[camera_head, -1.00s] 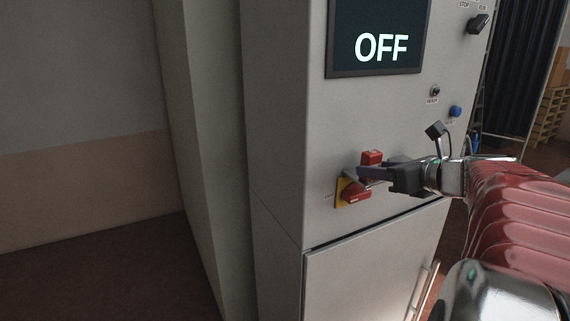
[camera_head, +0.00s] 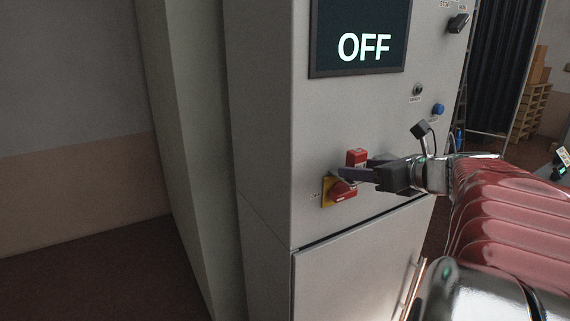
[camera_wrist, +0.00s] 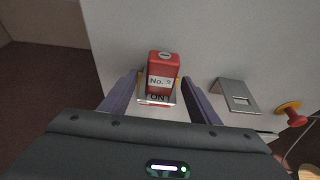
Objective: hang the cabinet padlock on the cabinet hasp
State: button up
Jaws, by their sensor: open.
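The red cabinet padlock (camera_wrist: 160,66), with a white number label, is between my gripper's fingers in the wrist view. In the head view the red block (camera_head: 357,157) is at the cabinet front, just above the red rotary switch handle (camera_head: 343,190) on its yellow plate. My gripper (camera_head: 350,173) is open, with one purple finger on each side of the padlock. I cannot tell whether either finger touches it. The shackle is not clear. A silver slotted plate (camera_wrist: 236,96), which looks like the hasp, is on the cabinet face right of the padlock in the wrist view.
The grey cabinet (camera_head: 270,130) has a screen (camera_head: 360,35) reading OFF, a key switch (camera_head: 417,90) and a blue button (camera_head: 438,108). A red knob (camera_wrist: 290,108) with a yellow collar is at the right in the wrist view. Floor shows left of the cabinet.

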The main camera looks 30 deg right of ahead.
jog(key=v, duration=1.3)
jog(key=shift+s, duration=0.1)
jog(key=w+a+f+n+g+y, duration=0.2)
jog(key=a+f+n+g, duration=0.2)
jog(key=a+f+n, duration=0.45)
jog(key=w+a+f+n+g+y, duration=0.2)
jog(key=a+f+n+g, duration=0.2)
jog(key=a+f+n, duration=0.4)
jog(key=s+a+f+n+h, duration=0.2)
jog(key=a+n, duration=0.5)
jog(key=n, duration=0.2)
jog(key=s+a+f+n+h, duration=0.2)
jog(key=s+a+f+n, duration=0.1)
jog(key=a+n, duration=0.5)
jog(key=shift+s+n, duration=0.3)
jog(key=shift+n, duration=0.75)
jog(key=shift+a, duration=0.1)
jog(key=shift+c, duration=0.2)
